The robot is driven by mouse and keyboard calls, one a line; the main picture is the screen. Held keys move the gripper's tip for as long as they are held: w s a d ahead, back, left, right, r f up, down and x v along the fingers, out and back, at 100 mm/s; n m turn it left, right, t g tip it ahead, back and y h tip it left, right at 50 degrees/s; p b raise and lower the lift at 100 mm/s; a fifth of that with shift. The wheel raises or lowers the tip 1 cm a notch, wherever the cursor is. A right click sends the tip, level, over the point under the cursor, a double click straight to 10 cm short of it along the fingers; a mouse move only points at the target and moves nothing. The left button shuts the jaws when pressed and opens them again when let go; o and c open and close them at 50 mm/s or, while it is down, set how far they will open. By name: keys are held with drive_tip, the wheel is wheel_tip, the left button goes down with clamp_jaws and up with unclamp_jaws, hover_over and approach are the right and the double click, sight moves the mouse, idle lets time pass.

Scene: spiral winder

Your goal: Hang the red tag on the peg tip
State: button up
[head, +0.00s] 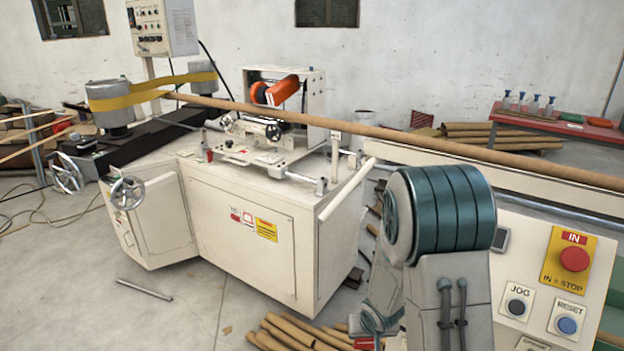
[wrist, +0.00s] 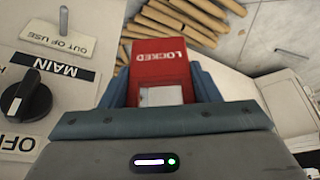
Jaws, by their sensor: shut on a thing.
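The red tag (wrist: 160,62) reads LOCKED upside down in the wrist view and has a pale patch on its near part. My gripper (wrist: 163,82) is shut on it, with a blue-grey finger on each side. A pale upright peg (wrist: 63,20) stands at the top left, beside an OUT OF USE label (wrist: 58,38). The tag is apart from the peg, to its right in the picture. In the head view a small red patch, probably the tag (head: 363,343), shows at the bottom edge; my arm hides most of the gripper there.
A black MAIN knob (wrist: 26,97) stands out from the pale panel at left in the wrist view. Several cardboard tubes (wrist: 175,25) lie on the floor beyond the tag. In the head view the winder cabinet (head: 245,225) stands left of my arm and a button panel (head: 545,285) right.

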drive_tip(key=shift+s+f, duration=0.15)
drive_tip(key=shift+f, duration=0.05)
drive_tip(key=shift+s+d+f+b, duration=0.15)
drive_tip(key=shift+f+b, duration=0.3)
drive_tip(key=shift+b, duration=0.7)
drive_tip(key=s+d+f+m+h+b, duration=0.1)
drive_tip(key=s+f+b, duration=0.6)
drive_tip(key=b, duration=0.8)
drive_tip(key=s+d+f+m+h+b, duration=0.1)
drive_tip(key=s+d+f+m+b, duration=0.2)
drive_tip(key=b, duration=1.3)
drive_tip(key=shift+s+d+f+m+g+h, duration=0.3)
drive_tip(key=shift+s+f+m, duration=1.1)
drive_tip(key=shift+s+f, duration=0.65)
drive_tip(key=shift+s+r, duration=0.1)
drive_tip(key=shift+r, duration=0.05)
